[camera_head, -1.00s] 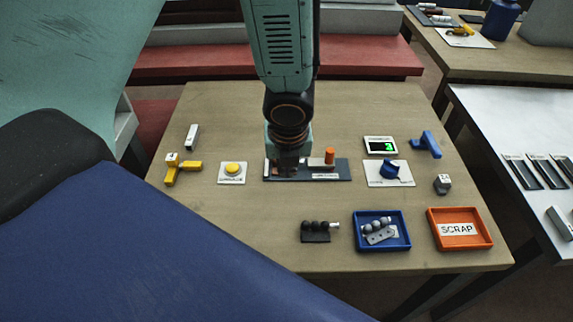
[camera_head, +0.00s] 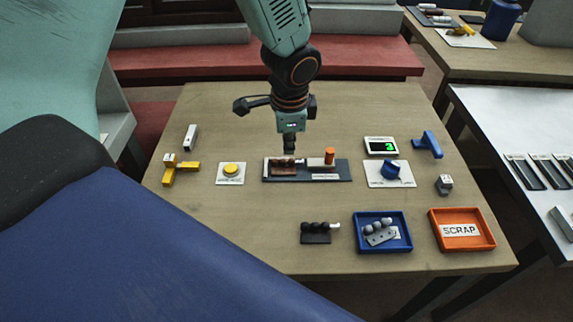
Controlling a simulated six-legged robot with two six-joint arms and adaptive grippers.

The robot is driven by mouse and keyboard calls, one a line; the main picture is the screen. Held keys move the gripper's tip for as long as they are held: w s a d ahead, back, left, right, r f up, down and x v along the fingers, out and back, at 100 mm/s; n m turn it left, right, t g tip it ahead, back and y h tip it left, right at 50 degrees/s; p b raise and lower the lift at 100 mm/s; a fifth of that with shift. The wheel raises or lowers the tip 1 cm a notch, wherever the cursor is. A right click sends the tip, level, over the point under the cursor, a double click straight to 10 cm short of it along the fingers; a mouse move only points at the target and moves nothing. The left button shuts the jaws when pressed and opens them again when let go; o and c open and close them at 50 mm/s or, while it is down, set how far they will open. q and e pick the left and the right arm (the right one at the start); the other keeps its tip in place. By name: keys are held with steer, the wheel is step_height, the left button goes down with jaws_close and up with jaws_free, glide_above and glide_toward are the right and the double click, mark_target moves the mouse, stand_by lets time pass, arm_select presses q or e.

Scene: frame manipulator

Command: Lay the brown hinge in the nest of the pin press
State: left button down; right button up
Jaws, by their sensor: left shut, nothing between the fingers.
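The pin press (camera_head: 343,171) is a dark flat base in the middle of the table, with an orange knob at its right part. The brown hinge (camera_head: 284,169) lies on the left part of the press, where the nest appears to be, with dark knuckles along its far edge. At this size I cannot tell whether it is fully seated. My left gripper (camera_head: 290,149) points down just above the hinge's far side, shut and empty, and seems clear of it. My right gripper is not in view.
A yellow button (camera_head: 232,169) is left of the press. A blue knob (camera_head: 391,169) and a display (camera_head: 381,146) reading 3 are right. In front are a black hinge (camera_head: 315,236), a blue tray (camera_head: 358,247) with grey hinge parts and an orange SCRAP tray (camera_head: 464,246).

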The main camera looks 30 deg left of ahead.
mark_target(286, 171)
arm_select(q)
steer(key=f+n, duration=0.2)
steer(key=n, duration=0.4)
steer(key=f+n+g+b, duration=0.1)
steer(key=f+n, duration=0.2)
steer(key=n, duration=0.4)
steer(key=s+d+f+n+h+b, duration=0.1)
steer(key=f+n, duration=0.2)
steer(key=n, duration=0.3)
steer(key=shift+f+n+g, duration=0.25)
steer(key=shift+n+g, duration=0.15)
steer(key=shift+w+a+f, duration=0.25)
steer(key=shift+w+a, duration=0.75)
steer(key=shift+w, duration=0.1)
steer(key=shift+w+a, duration=0.35)
steer(key=shift+a, duration=0.15)
